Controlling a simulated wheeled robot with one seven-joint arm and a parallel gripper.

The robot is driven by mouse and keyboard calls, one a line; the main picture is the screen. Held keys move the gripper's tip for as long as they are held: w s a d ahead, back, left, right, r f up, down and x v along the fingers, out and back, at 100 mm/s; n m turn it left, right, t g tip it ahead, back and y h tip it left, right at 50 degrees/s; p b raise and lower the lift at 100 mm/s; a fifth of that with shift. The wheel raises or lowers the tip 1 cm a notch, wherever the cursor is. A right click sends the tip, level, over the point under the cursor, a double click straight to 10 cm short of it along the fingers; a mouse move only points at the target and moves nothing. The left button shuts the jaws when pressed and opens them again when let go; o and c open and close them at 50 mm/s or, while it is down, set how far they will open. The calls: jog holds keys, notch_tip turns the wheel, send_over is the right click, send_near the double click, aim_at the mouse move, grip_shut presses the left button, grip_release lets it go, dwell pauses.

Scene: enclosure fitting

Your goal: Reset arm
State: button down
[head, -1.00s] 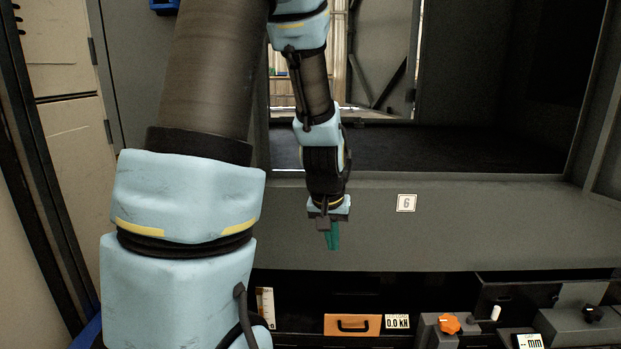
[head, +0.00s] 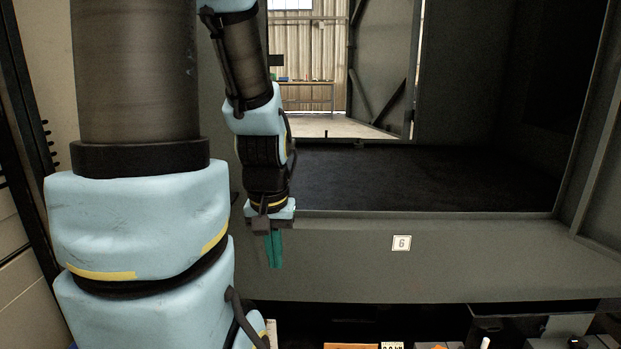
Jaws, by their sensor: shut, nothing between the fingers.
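My gripper (head: 274,262) points down in the head view, at the end of my light-blue and dark arm. Its teal fingers are together with nothing held between them. It hangs in front of the grey front ledge of the enclosure (head: 480,262), left of the white label with a 6 (head: 401,243). No contact with the ledge can be made out.
The enclosure's dark floor (head: 430,180) lies open and bare behind the ledge. An orange panel (head: 350,346), a white-tipped lever (head: 485,342) and a black knob (head: 577,342) show at the bottom edge, mostly cut off. A grey door frame (head: 385,70) stands at the back.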

notch_tip(320, 180, up, 17)
jog(key=p, duration=1.4)
jog(key=shift+r+p, duration=0.2)
jog(key=shift+p, duration=0.2)
jog(key=c, duration=1.6)
grip_release()
